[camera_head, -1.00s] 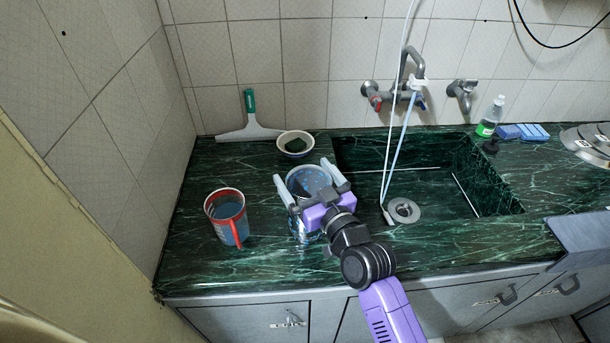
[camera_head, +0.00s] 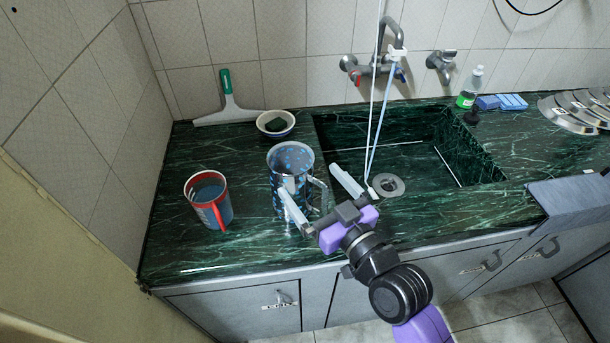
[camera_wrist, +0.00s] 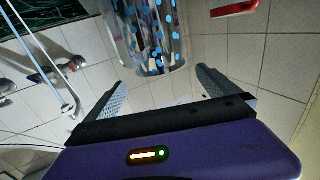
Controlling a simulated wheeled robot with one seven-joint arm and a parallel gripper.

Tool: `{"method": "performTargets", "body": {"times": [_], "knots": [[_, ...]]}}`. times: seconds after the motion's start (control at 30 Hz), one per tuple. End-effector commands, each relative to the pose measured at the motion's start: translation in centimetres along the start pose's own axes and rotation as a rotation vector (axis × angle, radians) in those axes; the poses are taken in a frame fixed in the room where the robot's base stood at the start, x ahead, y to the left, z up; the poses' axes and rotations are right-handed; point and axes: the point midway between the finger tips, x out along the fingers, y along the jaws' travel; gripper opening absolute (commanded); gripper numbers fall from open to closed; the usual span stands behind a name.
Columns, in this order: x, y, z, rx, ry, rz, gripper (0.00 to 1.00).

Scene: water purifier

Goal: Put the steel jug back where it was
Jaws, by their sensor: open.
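The steel jug (camera_head: 290,178), shiny with blue spots and a side handle, stands upright on the green marble counter left of the sink. In the head view one finger overlaps the jug's front and the other is to the right, past the handle. In the wrist view the fingers (camera_wrist: 160,80) hold nothing. Whether a finger touches the jug I cannot tell.
A red-rimmed measuring jug (camera_head: 209,199) stands left of the steel jug. A small bowl (camera_head: 276,123) and a squeegee (camera_head: 228,105) are behind. The sink (camera_head: 420,150), with hoses hanging into it, lies to the right. The counter's front left is clear.

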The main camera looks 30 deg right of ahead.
Motion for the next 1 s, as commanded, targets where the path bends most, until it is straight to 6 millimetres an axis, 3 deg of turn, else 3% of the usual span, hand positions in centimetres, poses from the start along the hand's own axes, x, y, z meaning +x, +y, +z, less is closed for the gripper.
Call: {"method": "performTargets", "body": {"times": [0.37, 0.47, 0.57, 0.7, 1.0], "knots": [[-0.7, 0.0, 0.1, 0.0, -0.001, 0.001, 1.0], [-1.9, 0.0, 0.9, 0.001, -0.017, 0.008, 1.0], [-4.8, 0.0, 2.6, 0.0, -0.046, 0.025, 1.0], [-10.7, -0.1, 4.9, -0.002, -0.099, 0.055, 1.0], [-23.1, -1.4, 6.1, -0.002, -0.194, 0.087, 1.0]]}}
